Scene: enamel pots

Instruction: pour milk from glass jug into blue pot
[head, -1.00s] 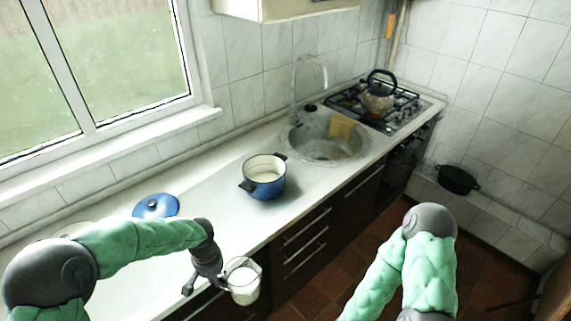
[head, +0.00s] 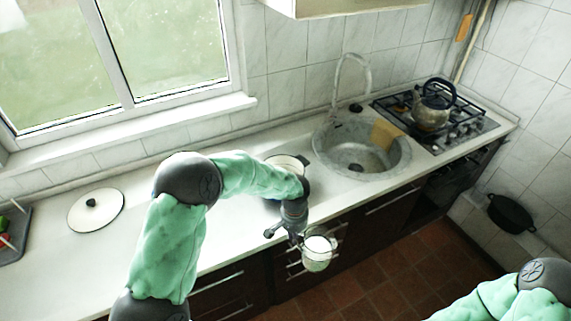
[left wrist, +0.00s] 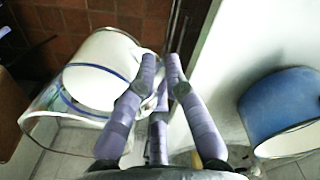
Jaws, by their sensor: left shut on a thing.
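The glass jug (head: 318,252) holds white milk and hangs roughly upright in front of the counter's front edge. My left gripper (head: 299,238) is shut on the jug's handle; the wrist view shows its fingers (left wrist: 161,82) closed there, with the jug (left wrist: 92,85) at left. The blue pot (head: 286,161) stands on the counter behind my left forearm, which hides most of it; only part of its rim and pale inside shows. In the wrist view the blue pot (left wrist: 283,103) is at the right, apart from the jug. My right gripper is out of view.
A white lid (head: 95,211) with a dark knob lies on the counter at left, near a dark tray (head: 12,240). The sink (head: 345,150) with its tap lies right of the pot. A kettle (head: 432,108) stands on the stove. A black pan (head: 510,213) is at far right.

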